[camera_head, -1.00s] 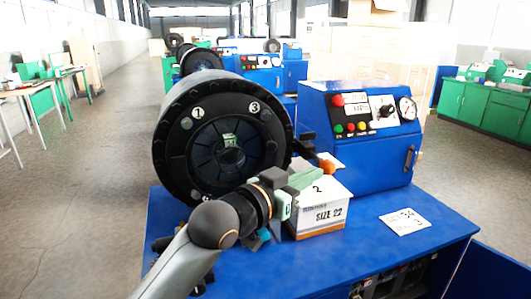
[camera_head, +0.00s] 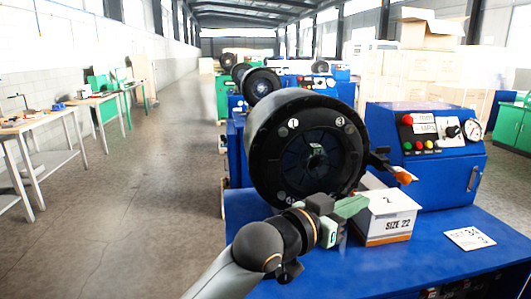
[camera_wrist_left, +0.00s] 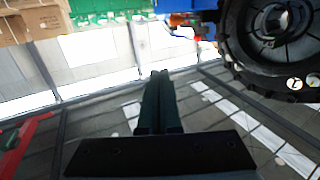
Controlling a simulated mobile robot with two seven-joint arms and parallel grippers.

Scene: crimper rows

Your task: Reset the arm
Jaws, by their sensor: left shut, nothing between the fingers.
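My left arm comes in from the bottom in the head view. Its gripper (camera_head: 356,204) has green fingers, shut with nothing between them. In the picture it overlaps the left edge of the white SIZE 22 box (camera_head: 396,226), in front of the black round crimper head (camera_head: 262,150). I cannot tell whether it touches the box. In the left wrist view the closed dark fingers (camera_wrist_left: 160,82) point up the picture, with the crimper head (camera_wrist_left: 270,65) at upper right. My right gripper is not in view.
The crimper stands on a blue bench (camera_head: 345,270) with a blue control box (camera_head: 445,165). A white card (camera_head: 469,238) lies on the bench at right. An orange-tipped part (camera_head: 402,178) juts out beside the crimper. The floor (camera_head: 130,215) at left is clear, with tables (camera_head: 45,122) beyond.

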